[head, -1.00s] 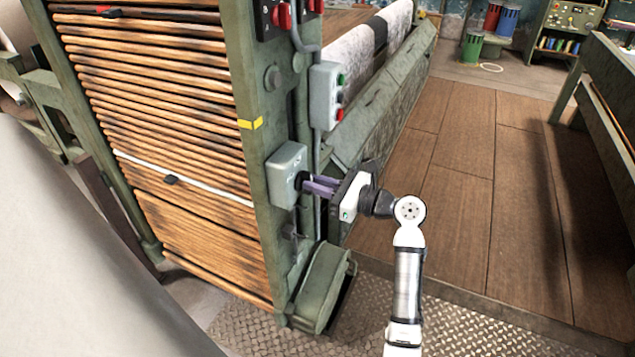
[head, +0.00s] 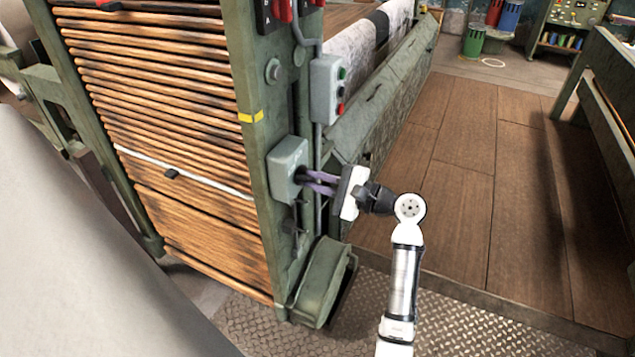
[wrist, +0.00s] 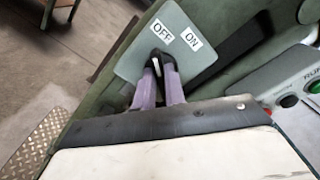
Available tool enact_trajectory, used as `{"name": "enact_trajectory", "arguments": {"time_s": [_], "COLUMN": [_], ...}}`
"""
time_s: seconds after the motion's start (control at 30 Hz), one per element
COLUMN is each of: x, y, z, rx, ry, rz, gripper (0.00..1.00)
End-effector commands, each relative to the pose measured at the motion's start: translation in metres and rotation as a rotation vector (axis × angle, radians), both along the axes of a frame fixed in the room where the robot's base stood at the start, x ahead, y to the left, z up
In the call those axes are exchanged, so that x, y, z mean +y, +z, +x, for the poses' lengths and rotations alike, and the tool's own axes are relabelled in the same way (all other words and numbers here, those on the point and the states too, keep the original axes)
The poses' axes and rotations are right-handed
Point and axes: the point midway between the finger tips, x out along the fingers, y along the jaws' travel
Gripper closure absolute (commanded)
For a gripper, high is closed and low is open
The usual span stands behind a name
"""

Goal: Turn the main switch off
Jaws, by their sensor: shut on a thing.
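The main switch is a grey-green box (head: 287,168) on the side of the green machine post. In the wrist view its plate (wrist: 132,68) carries an OFF label (wrist: 161,36) and an ON label (wrist: 191,40). Below the labels is a black rotary knob (wrist: 153,57) with a white mark. My gripper (head: 306,179) reaches the box from the right, and its purple fingers (wrist: 161,76) are shut on the knob. The fingers partly cover the knob, so I cannot tell exactly which label it points to.
A grey button box (head: 326,88) with green and red buttons sits above on the same post. A green rounded housing (head: 322,285) juts out below. Wooden slats (head: 165,110) fill the machine's left side. The wooden floor (head: 460,190) to the right is clear.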

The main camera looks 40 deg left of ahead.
Motion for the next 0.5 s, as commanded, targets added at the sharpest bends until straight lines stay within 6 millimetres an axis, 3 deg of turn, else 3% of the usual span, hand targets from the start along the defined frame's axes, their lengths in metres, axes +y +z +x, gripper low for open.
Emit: {"name": "enact_trajectory", "arguments": {"time_s": [0.5], "x": [-0.0006], "y": [-0.0062], "z": [-0.0011], "rx": [-0.421], "ry": [0.0], "rz": [0.1], "gripper": [1.0]}}
